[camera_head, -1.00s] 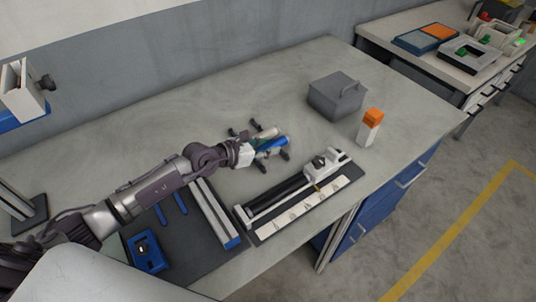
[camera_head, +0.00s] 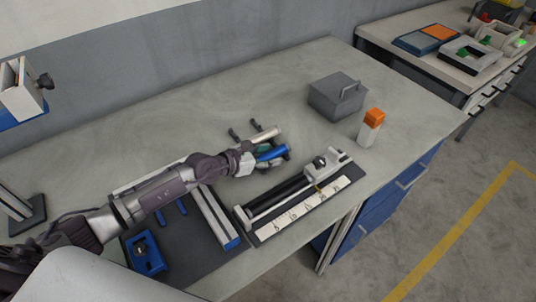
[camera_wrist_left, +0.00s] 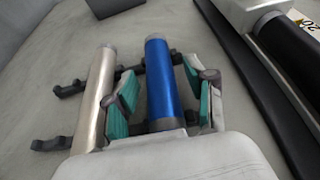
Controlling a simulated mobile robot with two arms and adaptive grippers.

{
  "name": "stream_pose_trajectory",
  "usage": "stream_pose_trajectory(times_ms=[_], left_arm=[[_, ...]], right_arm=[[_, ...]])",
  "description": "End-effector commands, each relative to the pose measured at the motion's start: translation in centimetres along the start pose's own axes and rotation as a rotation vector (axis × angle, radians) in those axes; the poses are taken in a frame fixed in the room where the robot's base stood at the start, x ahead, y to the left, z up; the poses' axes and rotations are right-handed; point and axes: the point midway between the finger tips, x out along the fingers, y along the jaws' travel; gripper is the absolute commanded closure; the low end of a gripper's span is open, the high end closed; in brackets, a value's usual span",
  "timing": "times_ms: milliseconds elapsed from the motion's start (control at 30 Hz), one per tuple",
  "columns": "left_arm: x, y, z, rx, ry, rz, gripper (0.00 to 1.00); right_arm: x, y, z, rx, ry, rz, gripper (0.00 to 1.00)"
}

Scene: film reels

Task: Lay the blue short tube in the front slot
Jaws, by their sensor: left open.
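The blue short tube (camera_head: 272,153) lies near the middle of the bench, at the front of a dark rack (camera_head: 235,135). In the left wrist view the blue tube (camera_wrist_left: 162,85) lies between the two green-padded fingers of my left gripper (camera_wrist_left: 160,92). The fingers are open, with a gap visible beside the tube. A pale metallic tube (camera_head: 264,135) lies behind the blue one, roughly parallel; it also shows in the left wrist view (camera_wrist_left: 96,95). My left gripper (camera_head: 270,159) hides part of the rack, so the tube's seating in the front slot is not fully visible.
A black-and-white splicer-like device (camera_head: 295,190) with a scale strip stands just right of the gripper. A grey lidded box (camera_head: 336,97) and an orange-capped bottle (camera_head: 370,127) stand farther right. The bench behind the rack is clear.

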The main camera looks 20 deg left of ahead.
Motion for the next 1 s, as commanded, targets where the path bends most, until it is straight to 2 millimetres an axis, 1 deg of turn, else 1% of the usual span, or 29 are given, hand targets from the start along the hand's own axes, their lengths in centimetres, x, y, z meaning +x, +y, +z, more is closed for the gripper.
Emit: stream_pose_trajectory(times_ms=[133, 233, 367, 500, 600, 700, 833, 1000], left_arm=[[-0.3, 0.0, 0.6, 0.001, 0.000, 0.000, 0.45], [-1.5, 0.0, 0.1, 0.000, 0.003, 0.001, 0.45], [-4.1, 0.0, 0.1, 0.002, 0.004, 0.000, 0.45], [-7.2, 0.0, 0.0, 0.003, 0.004, 0.001, 0.45], [-9.2, 0.0, 0.0, 0.002, 0.005, -0.001, 0.45], [-10.6, 0.0, 0.0, 0.001, 0.003, 0.001, 0.45], [-11.8, 0.0, 0.1, 0.001, 0.002, 0.000, 0.45], [-12.2, 0.0, 0.3, 0.000, 0.000, -0.001, 0.45]], right_arm=[[-0.5, 0.2, 0.0, -0.001, -0.001, 0.003, 0.39], [-0.3, 0.3, 0.0, 0.000, -0.001, 0.003, 0.39], [-0.3, 0.3, 0.0, 0.000, -0.001, 0.004, 0.39], [-0.1, 0.3, 0.0, 0.001, -0.001, 0.004, 0.39], [0.1, 0.3, 0.1, 0.001, -0.001, 0.004, 0.39], [0.3, 0.3, 0.1, 0.001, -0.001, 0.004, 0.39], [0.5, 0.3, 0.1, 0.001, -0.001, 0.004, 0.39], [0.5, 0.3, 0.1, 0.001, -0.001, 0.004, 0.39]])
